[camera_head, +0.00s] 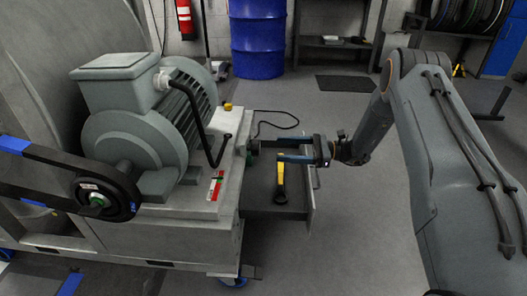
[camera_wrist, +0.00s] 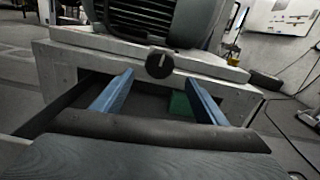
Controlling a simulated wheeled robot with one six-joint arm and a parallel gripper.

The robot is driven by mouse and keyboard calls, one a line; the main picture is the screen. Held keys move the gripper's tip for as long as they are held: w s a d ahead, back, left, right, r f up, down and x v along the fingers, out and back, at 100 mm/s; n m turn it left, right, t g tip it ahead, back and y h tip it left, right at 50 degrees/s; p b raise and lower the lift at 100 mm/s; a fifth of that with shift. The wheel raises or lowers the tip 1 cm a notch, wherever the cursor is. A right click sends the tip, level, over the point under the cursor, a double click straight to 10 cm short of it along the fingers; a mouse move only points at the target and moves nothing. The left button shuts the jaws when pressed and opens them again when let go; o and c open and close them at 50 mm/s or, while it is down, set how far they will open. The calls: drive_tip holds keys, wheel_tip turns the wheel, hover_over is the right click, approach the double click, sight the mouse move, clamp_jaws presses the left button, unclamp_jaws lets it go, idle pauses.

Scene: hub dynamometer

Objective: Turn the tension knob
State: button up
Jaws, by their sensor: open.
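The tension knob (camera_wrist: 159,65) is round and black with a pale pointer line, on the front edge of the grey machine base in the wrist view. In the head view a dark knob-like part (camera_head: 253,147) sticks out from the base's right side. My gripper (camera_head: 279,149) is just to the right of it in the head view, with its blue fingers apart and nothing between them. In the wrist view my gripper (camera_wrist: 160,76) has one finger on each side below the knob, which appears ahead of the fingertips. I see no contact.
A grey motor (camera_head: 135,125) stands on the machine base (camera_head: 190,235). A yellow and black tool (camera_head: 281,182) is on the dark shelf below my gripper. A red and white item (camera_head: 215,186) lies on the base.

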drive_tip(key=a+b, duration=0.2)
drive_tip(key=a, duration=0.5)
drive_tip(key=shift+w+a, duration=0.15)
drive_tip(key=shift+a, duration=0.25)
drive_tip(key=c, duration=1)
drive_tip(key=shift+n+p, duration=0.65)
drive_tip(key=shift+n, duration=0.15)
drive_tip(key=shift+c, duration=0.2)
drive_tip(key=o, duration=1)
drive_tip(key=shift+o, duration=0.2)
drive_tip(key=d+p, duration=0.2)
drive_tip(key=d, duration=0.5)
drive_tip(key=shift+d, duration=0.4)
